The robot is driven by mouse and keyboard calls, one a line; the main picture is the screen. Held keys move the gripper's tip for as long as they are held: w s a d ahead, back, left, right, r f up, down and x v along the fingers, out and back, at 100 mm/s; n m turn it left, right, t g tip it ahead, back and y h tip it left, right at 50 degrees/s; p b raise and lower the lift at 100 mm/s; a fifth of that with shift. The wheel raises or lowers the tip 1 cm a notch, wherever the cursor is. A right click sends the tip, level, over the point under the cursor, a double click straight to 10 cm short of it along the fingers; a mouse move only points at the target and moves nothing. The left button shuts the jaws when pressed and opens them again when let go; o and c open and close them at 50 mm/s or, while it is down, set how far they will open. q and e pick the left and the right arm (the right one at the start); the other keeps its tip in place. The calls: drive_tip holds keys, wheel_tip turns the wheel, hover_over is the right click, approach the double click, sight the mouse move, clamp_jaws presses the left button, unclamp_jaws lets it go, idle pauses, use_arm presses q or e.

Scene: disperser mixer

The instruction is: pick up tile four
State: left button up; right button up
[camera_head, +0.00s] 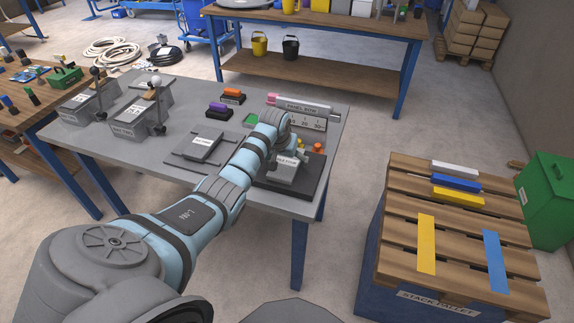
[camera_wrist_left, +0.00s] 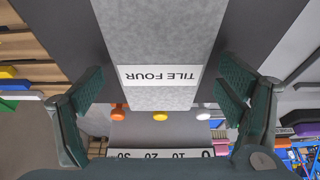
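Tile four (camera_wrist_left: 158,75) is a grey block with a white label reading TILE FOUR. In the head view tile four (camera_head: 285,172) rests on a dark base plate (camera_head: 262,183) near the right end of the grey table. My left gripper (camera_head: 293,152) is over it, partly hidden by my arm. In the left wrist view my left gripper (camera_wrist_left: 162,82) is open, with one dark green finger on each side of the tile. Gaps show between the fingers and the tile's sides. My right gripper is not in view.
Another grey labelled block (camera_head: 202,147) sits on a plate to the left. A pallet (camera_head: 455,240) with coloured strips stands at right.

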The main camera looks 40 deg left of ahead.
use_arm(q)
drive_tip(key=c, duration=1.3)
drive_tip(key=shift+r, duration=0.1)
drive_tip(key=shift+c, duration=0.8)
drive_tip(key=shift+r, duration=0.1)
